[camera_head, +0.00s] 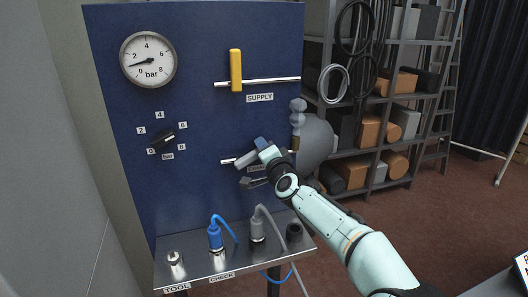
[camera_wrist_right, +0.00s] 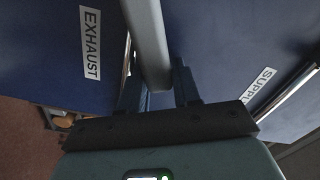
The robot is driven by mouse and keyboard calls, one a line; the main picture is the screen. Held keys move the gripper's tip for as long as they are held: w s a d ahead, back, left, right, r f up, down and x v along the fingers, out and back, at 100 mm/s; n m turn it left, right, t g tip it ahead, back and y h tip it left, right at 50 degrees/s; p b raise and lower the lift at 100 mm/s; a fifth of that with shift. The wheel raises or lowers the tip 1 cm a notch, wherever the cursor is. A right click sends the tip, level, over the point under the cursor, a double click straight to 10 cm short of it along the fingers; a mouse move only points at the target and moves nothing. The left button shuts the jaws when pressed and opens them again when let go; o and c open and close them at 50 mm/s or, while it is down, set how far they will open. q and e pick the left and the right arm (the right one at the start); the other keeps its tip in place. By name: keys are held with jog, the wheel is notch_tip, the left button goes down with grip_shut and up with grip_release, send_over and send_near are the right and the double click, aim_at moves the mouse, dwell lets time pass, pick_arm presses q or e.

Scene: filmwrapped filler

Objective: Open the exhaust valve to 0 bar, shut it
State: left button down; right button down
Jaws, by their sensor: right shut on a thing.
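The exhaust valve's grey handle (camera_head: 246,158) is on the lower right of the blue panel, slanting up to the right and close to the line of its pipe. My right gripper (camera_head: 257,166) is shut on this handle. In the right wrist view the handle (camera_wrist_right: 147,35) runs between the two fingers (camera_wrist_right: 158,88), beside the EXHAUST label (camera_wrist_right: 91,44). The gauge (camera_head: 148,58) at the panel's upper left has its needle between 0 and 2 bar, at about 1. My left gripper is not in view.
The yellow supply handle (camera_head: 236,70) stands upright across its pipe above. A black knob (camera_head: 162,138) sits at mid-left. A metal shelf (camera_head: 238,262) below holds plugs with blue and grey hoses. A storage rack (camera_head: 385,110) stands behind at right.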

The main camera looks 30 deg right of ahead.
jog(key=shift+d+f+m+b, duration=0.3)
jog(key=shift+f+m+b, duration=0.4)
jog(key=shift+m, duration=0.2)
jog(key=shift+s+d+f+m+b, duration=0.1)
jog(key=shift+f+m+b, duration=0.85)
jog(key=shift+m+b, duration=0.45)
jog(key=c, duration=0.9)
grip_release()
jog(key=shift+s, duration=0.1)
